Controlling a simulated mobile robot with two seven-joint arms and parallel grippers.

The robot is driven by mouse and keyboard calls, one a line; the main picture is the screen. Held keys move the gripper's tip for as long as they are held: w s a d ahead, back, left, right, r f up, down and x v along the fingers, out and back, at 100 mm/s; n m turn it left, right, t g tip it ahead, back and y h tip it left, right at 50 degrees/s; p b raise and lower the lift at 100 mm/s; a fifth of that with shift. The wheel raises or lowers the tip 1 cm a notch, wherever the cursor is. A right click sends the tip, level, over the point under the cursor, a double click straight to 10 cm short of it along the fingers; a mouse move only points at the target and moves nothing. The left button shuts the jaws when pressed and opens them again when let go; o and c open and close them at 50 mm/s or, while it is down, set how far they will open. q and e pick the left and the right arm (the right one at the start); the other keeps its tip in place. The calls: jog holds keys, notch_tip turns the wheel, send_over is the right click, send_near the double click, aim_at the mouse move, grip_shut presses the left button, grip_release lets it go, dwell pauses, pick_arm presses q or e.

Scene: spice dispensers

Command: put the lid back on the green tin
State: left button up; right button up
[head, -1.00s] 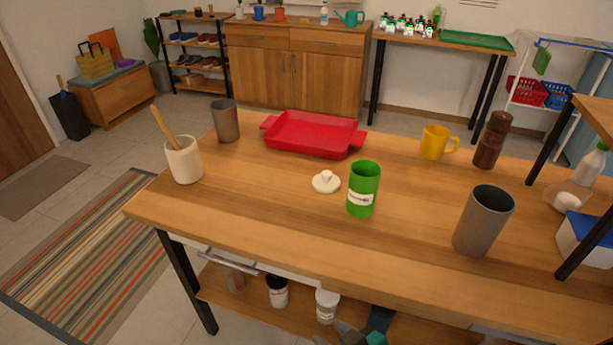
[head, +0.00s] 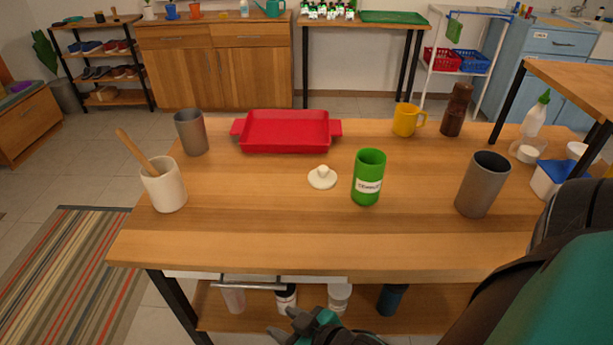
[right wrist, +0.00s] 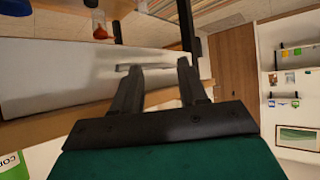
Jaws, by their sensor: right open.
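The green tin (head: 369,178) stands upright and open-topped on the wooden table, with a white label on its front. Its white lid (head: 322,178), with a small round knob, lies flat on the table just left of the tin, knob up and apart from it. My right gripper (head: 302,326) is low at the bottom of the head view, in front of the table edge and below the tabletop, well away from tin and lid. In the right wrist view its two fingers (right wrist: 157,70) are spread with nothing between them. My left gripper is in neither view.
On the table are a red tray (head: 286,131), a grey cup (head: 191,132), a white crock (head: 164,186) with a wooden spoon, a yellow mug (head: 405,120), a brown mill (head: 456,110) and a taller grey cup (head: 482,185). Jars stand on the shelf below. The table front is clear.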

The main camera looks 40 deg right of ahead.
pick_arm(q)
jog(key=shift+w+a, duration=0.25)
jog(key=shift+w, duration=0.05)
pick_arm(e)
jog(key=shift+w+a, duration=0.25)
jog(key=shift+a, duration=0.05)
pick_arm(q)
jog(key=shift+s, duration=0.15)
